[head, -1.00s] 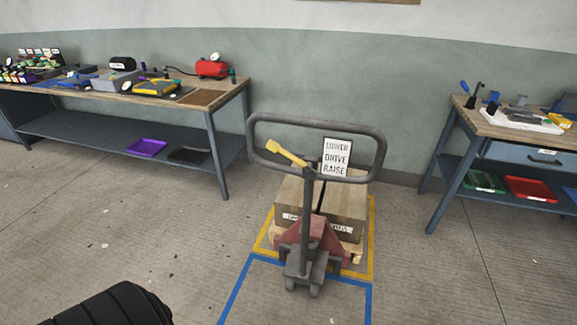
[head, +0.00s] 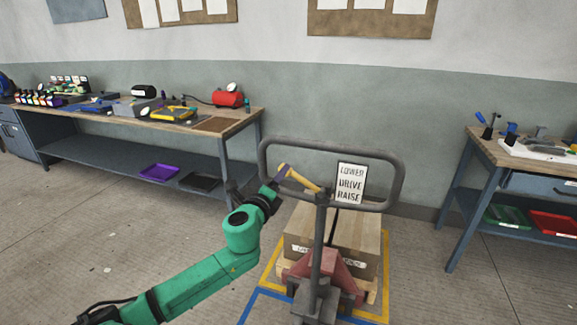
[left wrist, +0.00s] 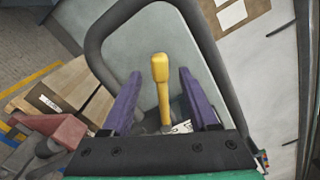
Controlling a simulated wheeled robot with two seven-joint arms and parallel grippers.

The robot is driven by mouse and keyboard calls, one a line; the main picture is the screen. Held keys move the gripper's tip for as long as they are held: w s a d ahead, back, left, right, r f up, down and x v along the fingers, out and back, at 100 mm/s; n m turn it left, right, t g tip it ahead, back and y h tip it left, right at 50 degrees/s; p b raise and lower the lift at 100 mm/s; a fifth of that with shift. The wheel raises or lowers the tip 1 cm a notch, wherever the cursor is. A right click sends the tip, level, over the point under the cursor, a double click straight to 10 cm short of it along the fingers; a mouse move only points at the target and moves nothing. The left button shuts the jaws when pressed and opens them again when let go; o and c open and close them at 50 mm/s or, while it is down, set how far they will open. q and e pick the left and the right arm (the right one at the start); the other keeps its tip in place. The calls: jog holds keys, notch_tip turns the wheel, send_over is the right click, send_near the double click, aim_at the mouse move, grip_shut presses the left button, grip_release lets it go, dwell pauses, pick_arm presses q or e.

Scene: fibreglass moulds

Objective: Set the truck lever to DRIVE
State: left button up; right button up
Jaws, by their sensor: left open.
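The pallet truck's grey loop handle (head: 389,150) stands upright at the middle right of the head view. Its yellow lever (head: 303,179) points up and to the left from the pivot, inside the loop. A white sign (head: 350,183) beside it reads LOWER, DRIVE, RAISE from top to bottom. My left gripper (head: 278,176) is at the lever's free end. In the left wrist view the open purple fingers (left wrist: 158,98) stand on either side of the yellow lever (left wrist: 160,72), with gaps on both sides. My right gripper is not in view.
Cardboard boxes (head: 357,236) sit on the truck's pallet, inside yellow and blue floor lines. A long workbench (head: 225,133) with tools stands at the left, another bench (head: 490,140) at the right. The floor at the left is clear.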

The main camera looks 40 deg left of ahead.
pick_arm(q)
jog(key=x, duration=0.7)
jog(key=shift+w, duration=0.3)
grip_shut()
dwell(0.9)
